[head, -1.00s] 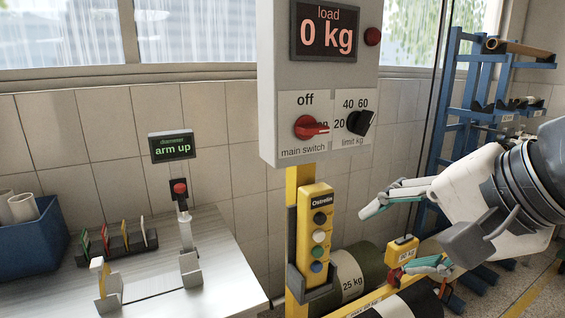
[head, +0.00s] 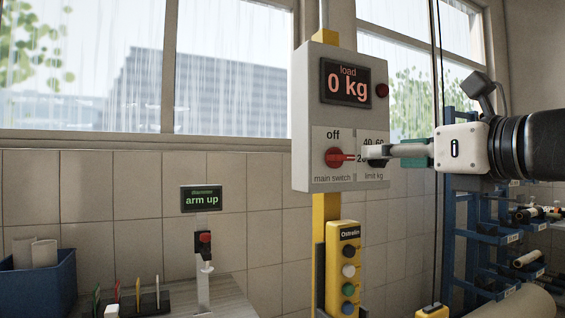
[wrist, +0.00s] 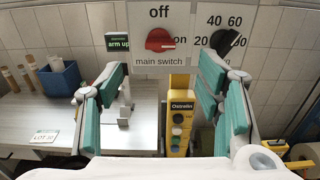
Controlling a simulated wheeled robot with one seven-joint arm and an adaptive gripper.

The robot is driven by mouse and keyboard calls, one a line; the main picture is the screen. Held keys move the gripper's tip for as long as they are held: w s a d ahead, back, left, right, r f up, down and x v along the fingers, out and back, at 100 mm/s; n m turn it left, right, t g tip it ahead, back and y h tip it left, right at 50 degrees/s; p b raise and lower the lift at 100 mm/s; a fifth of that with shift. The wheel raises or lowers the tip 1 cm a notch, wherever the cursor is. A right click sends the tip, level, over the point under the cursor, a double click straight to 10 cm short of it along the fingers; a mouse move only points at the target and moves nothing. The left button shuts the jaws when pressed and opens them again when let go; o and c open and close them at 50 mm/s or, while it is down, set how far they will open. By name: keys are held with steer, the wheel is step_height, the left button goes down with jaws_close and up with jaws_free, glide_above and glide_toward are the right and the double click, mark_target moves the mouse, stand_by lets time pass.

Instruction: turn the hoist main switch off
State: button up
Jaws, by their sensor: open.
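The main switch is a red rotary knob (head: 338,158) on the grey control box (head: 303,120), under the word "off". Its handle points right, toward "on", which the wrist view shows beside the red knob (wrist: 160,40). The load display (head: 347,84) reads 0 kg. My gripper (head: 372,152) reaches in from the right in the head view, its fingers in front of the black limit knob. In the wrist view its teal-padded fingers (wrist: 162,85) are spread wide and empty, with the red knob beyond and between them. I see no contact with the knob.
The black limit knob (wrist: 227,41) sits just right of the switch. A yellow pendant (head: 347,270) hangs below the box on a yellow post. A bench with a blue bin (head: 40,285) stands left, and a blue rack (head: 480,240) stands right.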

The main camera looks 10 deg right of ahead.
mark_target(340, 158)
steer(key=b+x, duration=0.1)
steer(key=x, duration=1)
steer(key=shift+w, duration=0.15)
steer(key=shift+f, duration=0.1)
steer(key=c, duration=1.2)
